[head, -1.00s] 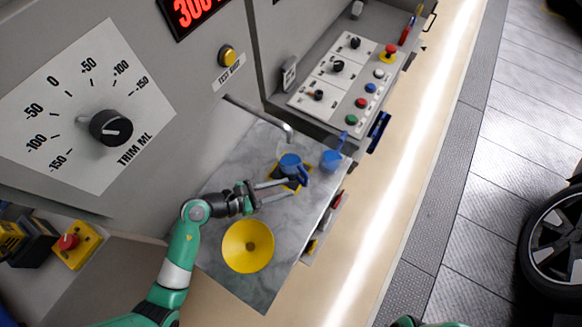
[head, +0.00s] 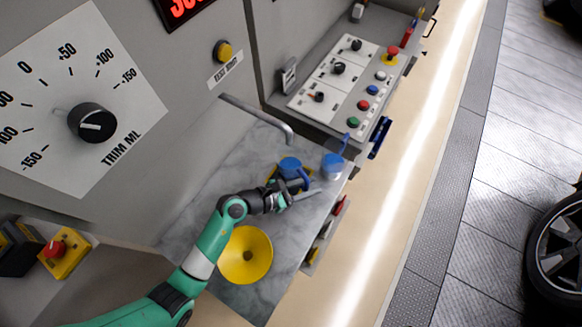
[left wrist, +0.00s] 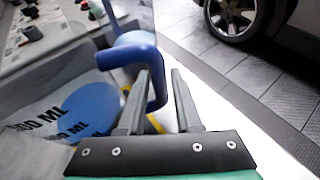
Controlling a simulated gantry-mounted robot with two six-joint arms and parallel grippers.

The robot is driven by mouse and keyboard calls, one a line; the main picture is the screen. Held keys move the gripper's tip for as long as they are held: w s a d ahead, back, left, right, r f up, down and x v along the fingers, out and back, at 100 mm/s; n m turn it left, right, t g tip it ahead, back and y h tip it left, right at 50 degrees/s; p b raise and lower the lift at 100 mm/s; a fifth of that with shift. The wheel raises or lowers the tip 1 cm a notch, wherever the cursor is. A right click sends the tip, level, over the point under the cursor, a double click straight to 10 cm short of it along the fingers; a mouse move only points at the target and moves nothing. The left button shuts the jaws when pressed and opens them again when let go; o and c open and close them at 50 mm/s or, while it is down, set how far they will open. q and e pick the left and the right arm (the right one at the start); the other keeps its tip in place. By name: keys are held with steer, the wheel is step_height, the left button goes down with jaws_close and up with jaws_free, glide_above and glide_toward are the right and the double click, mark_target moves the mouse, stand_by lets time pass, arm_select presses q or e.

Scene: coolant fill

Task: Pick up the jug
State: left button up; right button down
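The jug (head: 289,164) has a blue top and a blue handle (head: 301,182). It stands on the grey marbled worktop (head: 215,180) near the spout, over a dark and yellow patch. My left gripper (head: 309,189) is at the jug's handle side. In the left wrist view the jug's blue top (left wrist: 92,106) and printed "ML" marks show at left. There the handle (left wrist: 130,56) bends down between the two parted fingers of the left gripper (left wrist: 163,76). I cannot tell whether a finger touches it. My right gripper is out of view.
A second blue-topped vessel (head: 333,163) stands close to the jug's right. A yellow funnel-like dish (head: 245,255) lies below my left arm. A metal spout (head: 262,117) reaches over the worktop. A button panel (head: 345,88) is behind.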

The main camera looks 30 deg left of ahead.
arm_select(q)
steer(key=shift+x, duration=1)
steer(key=shift+s+a, duration=0.1)
jaws_close()
stand_by(0.5)
